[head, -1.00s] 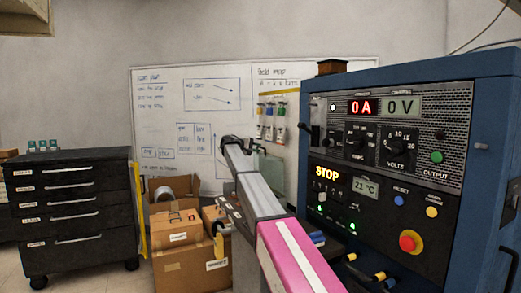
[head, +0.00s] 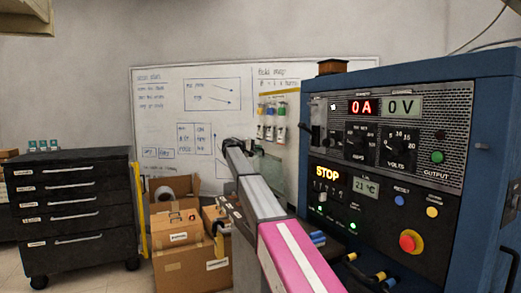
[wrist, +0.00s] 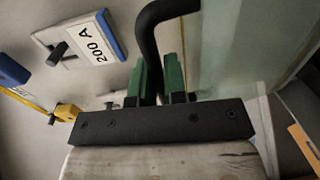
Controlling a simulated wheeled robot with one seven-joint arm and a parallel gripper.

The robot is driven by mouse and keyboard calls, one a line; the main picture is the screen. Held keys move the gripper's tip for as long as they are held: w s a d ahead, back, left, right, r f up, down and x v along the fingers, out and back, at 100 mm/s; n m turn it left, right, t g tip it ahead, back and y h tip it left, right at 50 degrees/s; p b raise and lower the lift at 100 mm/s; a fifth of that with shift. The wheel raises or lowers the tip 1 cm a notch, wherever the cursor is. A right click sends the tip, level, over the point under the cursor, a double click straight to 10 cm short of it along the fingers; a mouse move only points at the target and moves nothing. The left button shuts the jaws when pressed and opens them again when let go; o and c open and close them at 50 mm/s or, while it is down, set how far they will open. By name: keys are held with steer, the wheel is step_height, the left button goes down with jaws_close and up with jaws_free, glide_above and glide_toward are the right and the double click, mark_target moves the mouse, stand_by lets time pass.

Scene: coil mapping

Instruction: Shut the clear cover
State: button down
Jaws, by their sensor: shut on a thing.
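In the wrist view, my gripper (wrist: 160,80) has green fingers closed about the lower end of a bent black handle (wrist: 148,40). The clear cover (wrist: 222,50) is a pale greenish see-through panel just right of the handle. It stands at an angle, its edge running up to the right. In the head view, a bit of the clear cover (head: 271,168) shows behind my arm, left of the blue cabinet. My fingers are hidden there. I cannot tell how far the cover is from its closed place.
The blue power cabinet (head: 485,125) stands close on the right. Cardboard boxes (head: 180,265) and a black drawer cabinet (head: 75,215) are on the left. A whiteboard (head: 160,110) is behind.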

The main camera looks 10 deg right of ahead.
steer(key=s+a+f+t+h, duration=0.1)
steer(key=s+a+f+h, duration=0.3)
steer(key=a, duration=0.5)
steer(key=shift+t+h, duration=0.3)
steer(key=shift+h, duration=0.2)
steer(key=a+f, duration=0.3)
steer(key=f, duration=0.3)
steer(key=s+a+f, duration=0.1)
steer(key=a+f, duration=0.2)
steer(key=f, duration=0.3)
steer(key=s+a+f, duration=0.1)
steer(key=a+f, duration=0.2)
steer(key=f, duration=0.3)
steer(key=shift+f, duration=0.85)
steer(key=c, duration=1.5)
jaws_free()
